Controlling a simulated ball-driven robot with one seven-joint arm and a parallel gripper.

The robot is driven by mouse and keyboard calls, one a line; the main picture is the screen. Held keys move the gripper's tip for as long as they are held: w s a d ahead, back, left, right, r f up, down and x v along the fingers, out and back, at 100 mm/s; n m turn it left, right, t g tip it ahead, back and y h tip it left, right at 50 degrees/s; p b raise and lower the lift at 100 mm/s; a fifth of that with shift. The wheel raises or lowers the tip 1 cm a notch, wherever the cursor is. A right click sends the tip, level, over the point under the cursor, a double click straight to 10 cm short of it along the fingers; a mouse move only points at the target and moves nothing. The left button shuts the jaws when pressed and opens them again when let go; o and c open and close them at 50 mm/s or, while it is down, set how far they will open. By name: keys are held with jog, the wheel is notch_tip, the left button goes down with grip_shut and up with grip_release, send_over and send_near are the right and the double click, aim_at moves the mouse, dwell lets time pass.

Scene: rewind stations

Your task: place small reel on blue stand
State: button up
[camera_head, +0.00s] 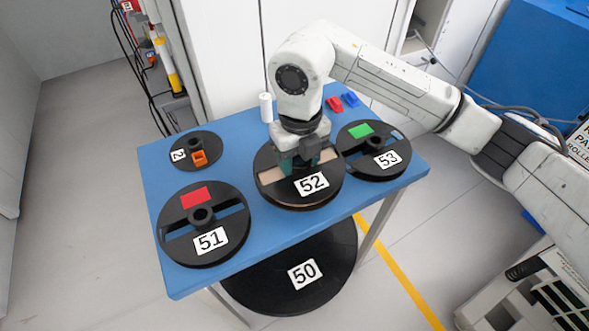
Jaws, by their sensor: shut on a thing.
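My gripper (302,166) points down over the middle of the black reel marked 52 (272,193) and is shut on its centre. The gripper hides the hub. Beige patches show through the reel's slots, and a thin brownish edge shows below its front rim. I cannot tell whether the reel rests on the table or is slightly above it. The blue-topped table (165,285) is the main blue stand in view. A smaller black reel marked 2 (194,139) lies at its back left, with an orange piece (200,158) on it.
Reel 51 (177,251) with a red tag lies front left, and reel 53 (368,170) with a green tag lies right. Large disc 50 (262,290) is below the table. A white cylinder (266,107) and small red and blue pieces (350,99) stand at the back.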

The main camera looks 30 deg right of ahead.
aim_at(295, 173)
jog(key=shift+w+f, duration=0.9)
jog(key=shift+f, duration=1.6)
jog(key=shift+f, duration=0.2)
jog(key=o, duration=1.4)
jog(key=shift+c, duration=0.2)
notch_tip(295, 173, up, 12)
jog(key=shift+r, duration=0.2)
